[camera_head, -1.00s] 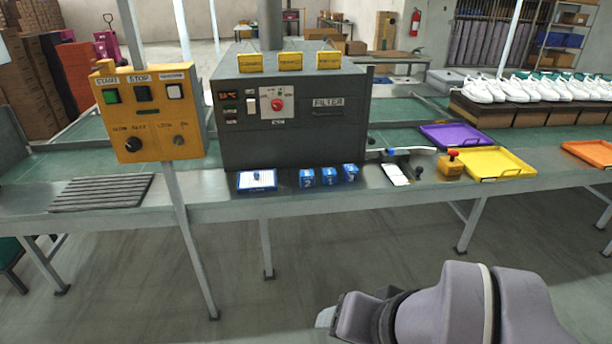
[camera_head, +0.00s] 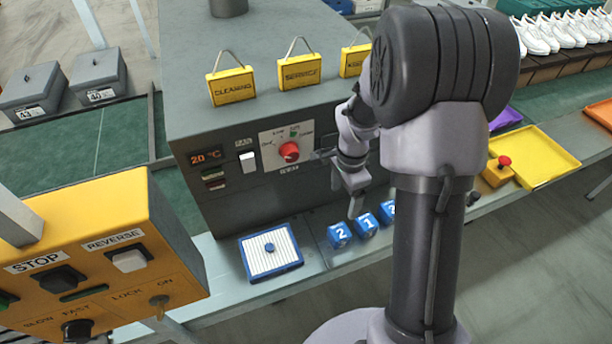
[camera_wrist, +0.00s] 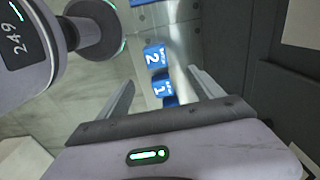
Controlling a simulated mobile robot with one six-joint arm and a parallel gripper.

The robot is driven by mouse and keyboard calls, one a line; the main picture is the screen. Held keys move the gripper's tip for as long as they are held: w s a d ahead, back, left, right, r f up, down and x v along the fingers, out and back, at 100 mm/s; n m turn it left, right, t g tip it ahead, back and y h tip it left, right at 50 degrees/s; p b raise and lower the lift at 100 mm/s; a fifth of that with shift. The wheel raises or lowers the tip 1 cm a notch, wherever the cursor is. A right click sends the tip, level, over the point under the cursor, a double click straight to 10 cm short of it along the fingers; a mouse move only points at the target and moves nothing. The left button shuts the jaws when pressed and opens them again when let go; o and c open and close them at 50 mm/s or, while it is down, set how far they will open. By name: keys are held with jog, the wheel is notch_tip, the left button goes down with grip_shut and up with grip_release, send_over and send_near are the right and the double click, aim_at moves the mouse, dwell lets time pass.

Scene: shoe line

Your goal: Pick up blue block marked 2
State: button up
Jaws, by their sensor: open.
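The blue block marked 2 (camera_head: 340,235) sits on the metal bench in front of the grey machine, leftmost of a row of three blue blocks. Beside it are the block marked 1 (camera_head: 367,226) and a third block (camera_head: 388,212), partly hidden behind my arm. My gripper (camera_head: 350,200) is above the row, open and empty, apart from the blocks. In the wrist view, the block marked 2 (camera_wrist: 154,58) lies just beyond the open fingers (camera_wrist: 161,77), and the block marked 1 (camera_wrist: 161,89) shows between them.
The grey machine (camera_head: 225,125) with a red knob (camera_head: 289,151) stands close behind the blocks. A blue-framed ribbed pad (camera_head: 270,268) lies to their left. The yellow control box (camera_head: 120,225) is at the near left. A yellow tray (camera_head: 545,155) is to the right.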

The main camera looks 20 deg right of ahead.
aim_at(340, 231)
jog(key=f+b, duration=0.1)
jog(key=f, duration=0.3)
jog(key=f+b, duration=0.2)
jog(key=f, duration=0.2)
jog(key=f+b, duration=0.1)
jog(key=f, duration=0.3)
jog(key=shift+s+d, duration=0.15)
jog(key=shift+s, duration=0.25)
jog(key=f+b, duration=0.1)
jog(key=f, duration=0.1)
jog(key=f+b, duration=0.2)
jog(key=f, duration=0.1)
jog(key=shift+s+a+f, duration=0.2)
jog(key=shift+a+f, duration=0.1)
jog(key=shift+f, duration=0.05)
jog(key=shift+r, duration=0.1)
jog(key=c, duration=1.6)
